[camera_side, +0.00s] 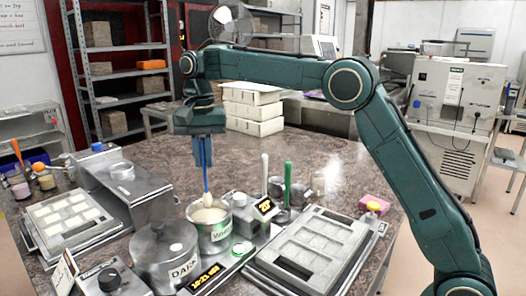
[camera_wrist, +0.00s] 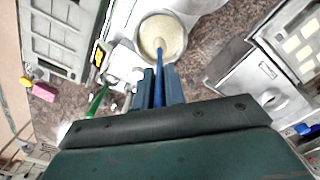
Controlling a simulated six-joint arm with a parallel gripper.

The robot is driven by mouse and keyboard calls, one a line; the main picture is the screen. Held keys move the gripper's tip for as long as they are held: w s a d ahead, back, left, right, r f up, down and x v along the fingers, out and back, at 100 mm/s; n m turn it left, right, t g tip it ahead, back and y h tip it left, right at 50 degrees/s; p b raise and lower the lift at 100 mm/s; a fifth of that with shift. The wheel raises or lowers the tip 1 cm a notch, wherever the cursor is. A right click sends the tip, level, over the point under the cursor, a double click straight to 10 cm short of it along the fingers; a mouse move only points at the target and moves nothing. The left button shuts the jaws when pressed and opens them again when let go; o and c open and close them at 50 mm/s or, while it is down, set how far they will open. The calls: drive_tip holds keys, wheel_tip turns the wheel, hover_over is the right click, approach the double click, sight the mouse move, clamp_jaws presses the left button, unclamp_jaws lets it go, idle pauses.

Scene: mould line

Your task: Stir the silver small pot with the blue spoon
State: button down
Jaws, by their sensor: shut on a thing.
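My gripper (camera_side: 203,152) points down and is shut on the blue spoon (camera_side: 205,180), which hangs nearly upright. In the wrist view the fingers (camera_wrist: 160,88) hold the spoon (camera_wrist: 159,70) between them. The silver small pot (camera_side: 219,238) stands open below, with a green-lettered label and pale, cream-coloured contents. The spoon's pale head is at the pot's mouth. In the wrist view the head lies over the contents, inside the rim of the pot (camera_wrist: 140,28). I cannot tell how deep it is, or whether it touches the contents.
A lidded metal pot (camera_side: 165,258) stands close at the left front. A small box with an orange display (camera_side: 264,207) is just right. Green (camera_side: 288,182) and white (camera_side: 265,172) upright handles stand behind it. Mould trays (camera_side: 315,250) lie right and left (camera_side: 68,222).

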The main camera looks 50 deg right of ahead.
sight(202, 137)
drive_tip(key=shift+r, duration=0.1)
drive_tip(key=shift+r, duration=1.9)
